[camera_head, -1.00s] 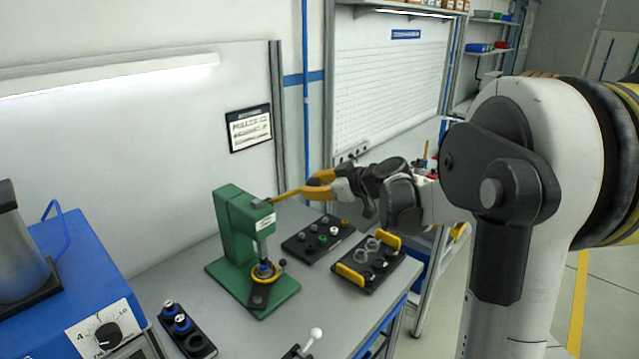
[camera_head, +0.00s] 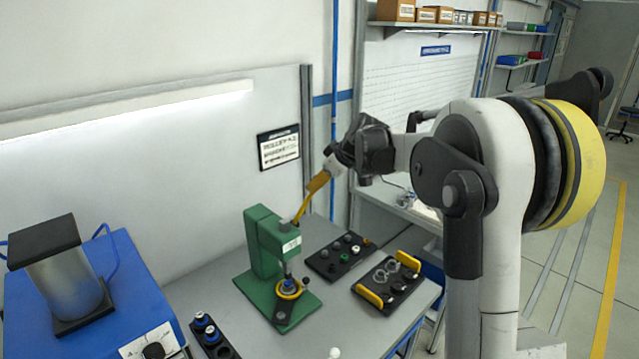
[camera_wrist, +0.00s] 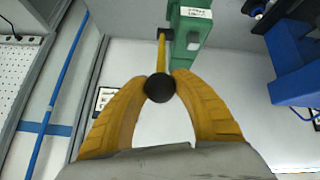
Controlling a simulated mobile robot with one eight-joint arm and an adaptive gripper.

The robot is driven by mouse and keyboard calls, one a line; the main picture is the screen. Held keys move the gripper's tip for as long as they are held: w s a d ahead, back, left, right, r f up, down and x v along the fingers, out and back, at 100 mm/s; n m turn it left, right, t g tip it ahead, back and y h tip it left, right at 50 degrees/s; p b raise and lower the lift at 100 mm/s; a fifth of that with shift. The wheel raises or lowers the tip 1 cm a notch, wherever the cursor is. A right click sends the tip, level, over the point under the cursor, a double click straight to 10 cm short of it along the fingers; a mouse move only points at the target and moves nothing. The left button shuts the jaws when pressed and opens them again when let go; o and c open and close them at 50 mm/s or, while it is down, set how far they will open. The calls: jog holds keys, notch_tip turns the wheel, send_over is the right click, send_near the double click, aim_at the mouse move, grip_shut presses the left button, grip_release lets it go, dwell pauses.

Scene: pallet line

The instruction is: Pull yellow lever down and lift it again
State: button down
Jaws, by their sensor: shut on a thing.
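The yellow lever (camera_head: 301,212) is a thin rod that slants up and to the right from the green press (camera_head: 264,238). The press stands on the grey bench. My gripper (camera_head: 319,182) has yellow fingers and is at the upper end of the lever. In the wrist view, my gripper (camera_wrist: 161,84) is shut on the dark round knob (camera_wrist: 160,88) at the lever's end, one finger on each side. The yellow lever (camera_wrist: 161,52) runs from the knob to the green press (camera_wrist: 189,30). A yellow ring (camera_head: 289,289) sits under the press ram.
A black tray (camera_head: 320,268) with small parts and a black tray with yellow handles (camera_head: 408,292) lie right of the press. A blue machine (camera_head: 120,300) stands at the left. A holder with blue-topped parts (camera_head: 212,338) is at the front. The wall is behind.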

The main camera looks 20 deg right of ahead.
jog(key=shift+w+r, duration=0.1)
jog(key=shift+r, duration=0.05)
jog(key=c, duration=1)
grip_release()
jog(key=v, duration=1.2)
jog(key=s+a+f+m+h+b, duration=0.1)
jog(key=s+a+f+m+b, duration=0.2)
jog(key=s+a+f+b, duration=0.8)
jog(key=s+a+f+m+b, duration=0.1)
jog(key=s+f+b, duration=0.1)
jog(key=s+f, duration=0.4)
jog(key=s+a+f+m+h+b, duration=0.1)
jog(key=s+a+f+b, duration=0.1)
jog(key=s+f, duration=0.4)
jog(key=s+a+f+m+b, duration=0.2)
jog(key=s+f, duration=0.5)
jog(key=s, duration=0.1)
jog(key=shift+s+a+g+h, duration=0.15)
jog(key=shift+a+g+h, duration=0.1)
jog(key=shift+g+h, duration=0.05)
